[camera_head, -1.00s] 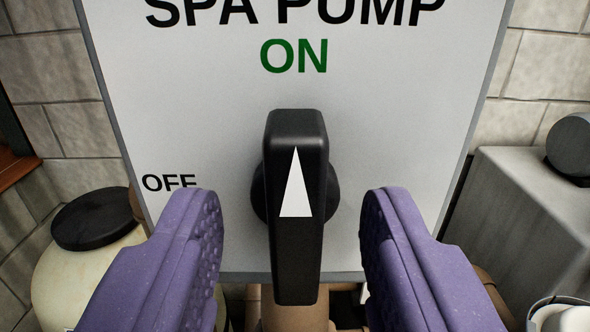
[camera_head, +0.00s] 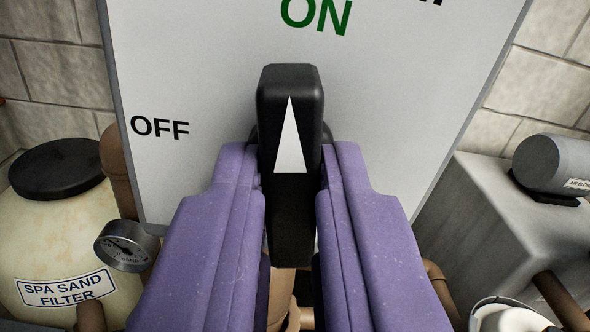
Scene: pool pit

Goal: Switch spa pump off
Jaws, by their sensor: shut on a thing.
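The spa pump switch is a black rotary handle (camera_head: 291,220) with a white arrow on its face. It stands upright on a grey-white panel (camera_head: 400,110), and its arrow points up toward the green ON label (camera_head: 316,14). The black OFF label (camera_head: 159,128) is to the left of the handle. My gripper (camera_head: 291,190) has purple padded fingers, one on each side of the handle, and is shut on its lower half. The knob's round base behind the handle is mostly hidden by the handle and fingers.
A cream spa sand filter (camera_head: 50,240) with a black lid stands at lower left, with a pressure gauge (camera_head: 123,246) beside it. A grey box (camera_head: 490,235) carrying a grey cylindrical blower (camera_head: 555,165) is at right. Pipes run below the panel.

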